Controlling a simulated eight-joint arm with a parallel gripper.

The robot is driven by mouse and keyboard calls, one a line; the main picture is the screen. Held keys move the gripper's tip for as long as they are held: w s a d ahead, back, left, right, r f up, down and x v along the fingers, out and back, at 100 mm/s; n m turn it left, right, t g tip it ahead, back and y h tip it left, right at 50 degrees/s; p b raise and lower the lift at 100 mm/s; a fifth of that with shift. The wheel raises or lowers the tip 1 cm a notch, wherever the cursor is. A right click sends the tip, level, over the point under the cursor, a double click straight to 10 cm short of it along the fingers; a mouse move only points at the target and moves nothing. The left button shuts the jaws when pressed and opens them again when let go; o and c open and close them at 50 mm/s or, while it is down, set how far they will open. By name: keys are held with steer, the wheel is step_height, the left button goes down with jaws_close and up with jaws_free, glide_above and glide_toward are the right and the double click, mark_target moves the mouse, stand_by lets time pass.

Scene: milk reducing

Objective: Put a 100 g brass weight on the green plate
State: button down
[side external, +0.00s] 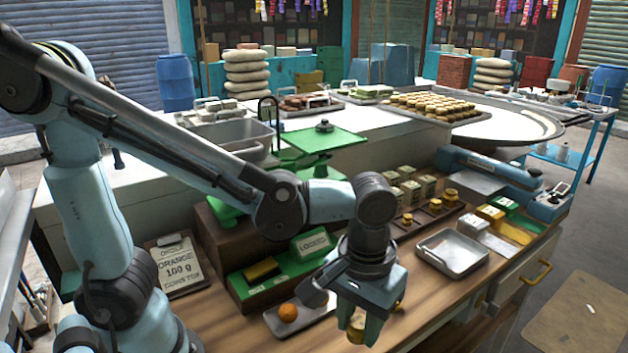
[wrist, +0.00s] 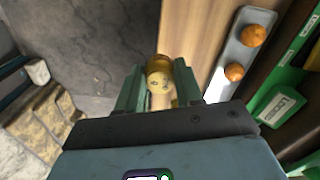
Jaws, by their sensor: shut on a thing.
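My gripper (side external: 358,330) is shut on a brass weight (side external: 356,326), low over the front edge of the wooden counter. In the wrist view the round brass weight (wrist: 159,76) sits between the green fingertips (wrist: 158,90). I cannot tell its marking. A flat green plate (side external: 326,140) tops the green scale at the back, with a small dark weight (side external: 324,126) on it. A second green pan (side external: 225,208) sits lower left, partly hidden by my arm. My gripper is in front of and well below the scale plate, apart from it.
A small tray (side external: 318,318) holds an orange ball (side external: 288,312); the wrist view shows two orange pieces.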

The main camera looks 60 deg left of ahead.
mark_target(359, 327)
steer(key=shift+s+d+r, duration=0.85)
steer(key=shift+s+d, duration=0.15)
steer(key=shift+r, duration=0.1)
steer(key=shift+w+a, duration=0.1)
steer(key=w+a+f, duration=0.4)
steer(key=w+a, duration=0.1)
steer(key=w+a+f, duration=0.3)
steer(key=shift+f, duration=2)
steer(key=shift+f, duration=0.1)
steer(key=c, duration=0.7)
jaws_free()
steer(key=shift+c, duration=0.2)
